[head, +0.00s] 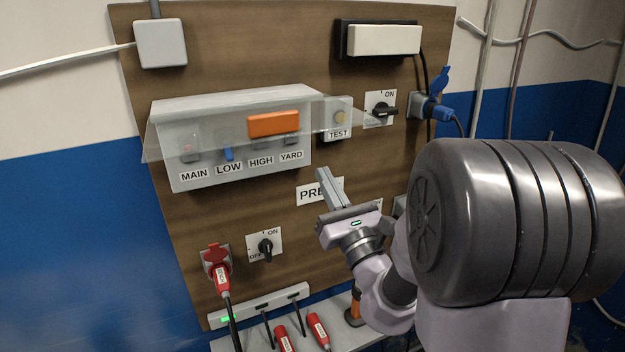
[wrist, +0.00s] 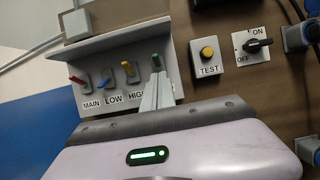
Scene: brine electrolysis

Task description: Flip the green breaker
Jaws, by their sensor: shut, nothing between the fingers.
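The breaker box (head: 240,176) is on the wooden panel under a see-through cover that juts forward. In the wrist view the green breaker (wrist: 156,60) is the rightmost lever, beside the orange-yellow lever (wrist: 128,68). In the head view the orange bar and cover hide most of it, above the YARD label (head: 291,155). My gripper (head: 323,173) is shut and empty, to the lower right of the box. In the wrist view its fingertips (wrist: 157,78) appear just below the green lever and cover its label. I cannot tell whether they touch.
The blue lever (wrist: 103,83) and red lever (wrist: 76,79) are further left. The yellow TEST button (wrist: 207,52) and a black rotary switch (wrist: 257,44) are right of the box. Red plugs (head: 318,330) and a socket strip (head: 260,305) are below.

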